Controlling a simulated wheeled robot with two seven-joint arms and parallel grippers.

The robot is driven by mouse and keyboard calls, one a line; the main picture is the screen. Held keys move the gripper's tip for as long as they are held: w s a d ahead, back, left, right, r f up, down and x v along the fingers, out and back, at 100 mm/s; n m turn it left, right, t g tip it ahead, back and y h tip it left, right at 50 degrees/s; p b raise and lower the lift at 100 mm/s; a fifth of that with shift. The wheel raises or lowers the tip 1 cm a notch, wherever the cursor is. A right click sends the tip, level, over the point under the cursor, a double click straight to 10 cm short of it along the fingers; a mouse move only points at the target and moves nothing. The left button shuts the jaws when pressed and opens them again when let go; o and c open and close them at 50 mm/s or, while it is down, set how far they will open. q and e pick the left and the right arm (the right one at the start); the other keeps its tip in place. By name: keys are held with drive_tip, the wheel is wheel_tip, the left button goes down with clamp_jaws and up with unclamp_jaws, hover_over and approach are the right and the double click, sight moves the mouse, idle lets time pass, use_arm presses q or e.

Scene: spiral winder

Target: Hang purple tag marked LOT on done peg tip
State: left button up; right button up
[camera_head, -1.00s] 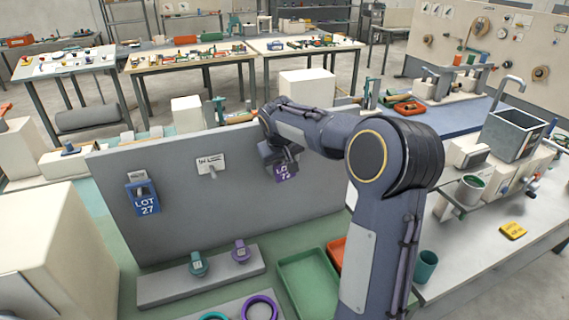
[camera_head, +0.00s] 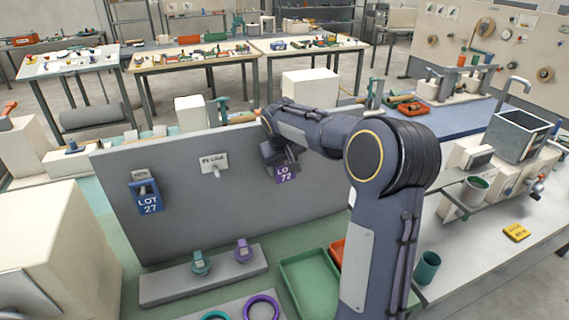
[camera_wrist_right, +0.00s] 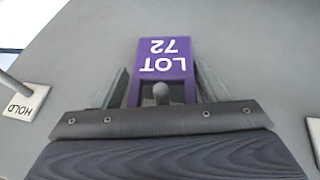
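The purple tag marked LOT 72 (camera_head: 287,174) is at my right gripper (camera_head: 275,157), in front of the grey board (camera_head: 130,225). The sign by this peg is hidden. My left gripper is not in view.
A blue LOT 27 tag (camera_head: 148,200) hangs on the board's left peg. The IN USE sign (camera_head: 214,162) and its peg are bare. A HOLD sign (camera_wrist_right: 25,103) and peg show in the wrist view. A green tray (camera_head: 309,285) lies below.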

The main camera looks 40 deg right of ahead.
drive_tip(key=shift+o, duration=1.3)
drive_tip(key=b+v, duration=0.1)
drive_tip(key=v, duration=0.7)
drive_tip(key=s+a+f+t+y, duration=0.1)
drive_tip(key=s+a+f+y, duration=0.2)
drive_tip(key=s+a, duration=0.8)
drive_tip(key=s+a+f+n+t+y+b, duration=0.1)
drive_tip(key=s+a+f+y, duration=0.3)
drive_tip(key=s, duration=1.2)
drive_tip(key=a+f, duration=0.4)
drive_tip(key=a, duration=0.3)
drive_tip(key=shift+s+f, duration=0.25)
drive_tip(key=shift+s, duration=0.1)
